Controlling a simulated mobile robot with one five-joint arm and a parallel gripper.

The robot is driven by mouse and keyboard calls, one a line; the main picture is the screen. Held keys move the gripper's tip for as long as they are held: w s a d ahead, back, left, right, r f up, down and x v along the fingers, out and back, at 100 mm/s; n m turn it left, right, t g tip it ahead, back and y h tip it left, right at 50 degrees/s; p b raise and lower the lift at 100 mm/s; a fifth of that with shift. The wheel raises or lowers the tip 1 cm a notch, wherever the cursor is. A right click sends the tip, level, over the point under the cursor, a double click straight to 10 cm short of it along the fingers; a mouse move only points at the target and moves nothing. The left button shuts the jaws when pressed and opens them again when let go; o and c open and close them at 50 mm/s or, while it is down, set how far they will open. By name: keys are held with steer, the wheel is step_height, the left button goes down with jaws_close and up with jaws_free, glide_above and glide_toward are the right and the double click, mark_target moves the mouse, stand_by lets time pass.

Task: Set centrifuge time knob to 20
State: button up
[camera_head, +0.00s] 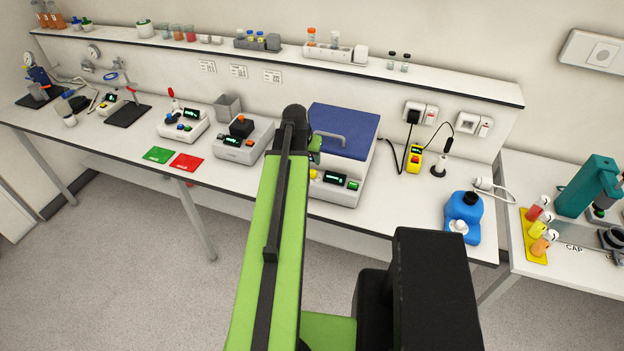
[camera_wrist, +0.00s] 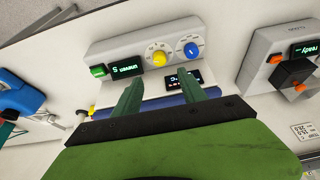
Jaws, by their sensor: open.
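The centrifuge (camera_head: 345,140) is a white box with a blue lid on the bench, partly hidden behind my arm in the head view. Its front panel (camera_wrist: 125,47) appears upside down in the wrist view, with a yellow knob (camera_wrist: 159,57), a blue knob (camera_wrist: 190,50), a green button (camera_wrist: 98,71) and a lit display (camera_wrist: 126,68). I cannot tell which knob sets time. My gripper (camera_wrist: 160,76) is open and empty, its two green fingers pointing towards the panel, with the yellow knob beyond the gap between the tips. A small dark label or display (camera_wrist: 196,76) is partly hidden by one finger.
A grey device with a black top (camera_head: 243,138) stands left of the centrifuge. A shelf (camera_head: 200,45) with vials runs above the bench.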

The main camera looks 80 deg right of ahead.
mark_target(313, 172)
steer(key=b+x, duration=0.8)
steer(key=x, duration=0.3)
steer(key=shift+f+b, duration=0.1)
steer(key=shift+b, duration=0.25)
steer(key=shift+c, duration=0.4)
